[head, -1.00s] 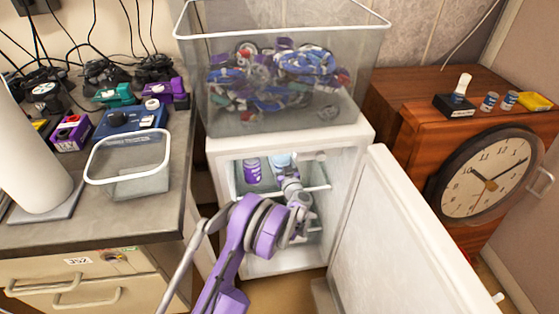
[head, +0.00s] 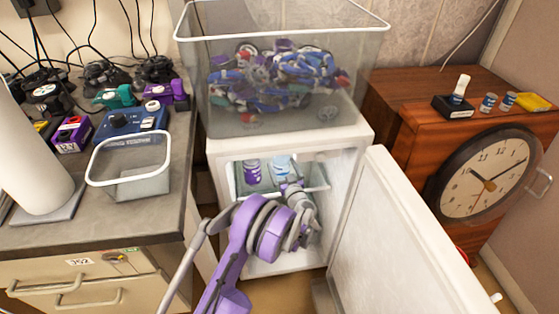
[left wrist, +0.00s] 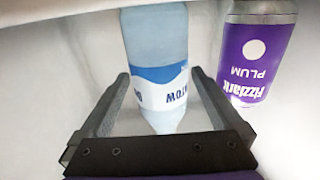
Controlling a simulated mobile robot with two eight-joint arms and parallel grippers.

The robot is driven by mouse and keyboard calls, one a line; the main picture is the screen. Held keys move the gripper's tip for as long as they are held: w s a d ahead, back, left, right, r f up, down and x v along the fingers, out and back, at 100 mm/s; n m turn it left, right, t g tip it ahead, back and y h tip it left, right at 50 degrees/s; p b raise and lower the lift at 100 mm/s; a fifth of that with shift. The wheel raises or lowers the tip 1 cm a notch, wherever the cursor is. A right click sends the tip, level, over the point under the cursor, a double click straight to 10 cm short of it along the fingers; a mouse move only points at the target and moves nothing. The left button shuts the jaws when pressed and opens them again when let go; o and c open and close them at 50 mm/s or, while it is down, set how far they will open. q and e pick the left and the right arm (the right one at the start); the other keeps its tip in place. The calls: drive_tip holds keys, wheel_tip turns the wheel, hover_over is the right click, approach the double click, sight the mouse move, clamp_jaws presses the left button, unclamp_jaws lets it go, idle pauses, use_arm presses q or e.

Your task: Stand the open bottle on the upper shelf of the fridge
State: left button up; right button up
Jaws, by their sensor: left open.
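The white fridge (head: 225,225) stands with its door open. Inside, a clear bottle with a blue and white label (head: 281,166) stands on the upper shelf (head: 318,187). My left gripper (head: 291,186) is in the fridge opening in front of the bottle and hides its lower part. In the left wrist view the bottle (left wrist: 158,40) shows upside down between the spread fingers of my left gripper (left wrist: 158,74). A gap shows on each side of it. The bottle's mouth is not clear. My right gripper is out of view.
The open fridge door (head: 400,240) is to the right. A clear bin of parts (head: 280,45) sits on the fridge. A grey counter (head: 60,225) is to the left.

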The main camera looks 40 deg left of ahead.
use_arm(q)
drive_tip(key=p+v, duration=0.1)
drive_tip(key=v, duration=0.7)
drive_tip(key=shift+s, duration=0.1)
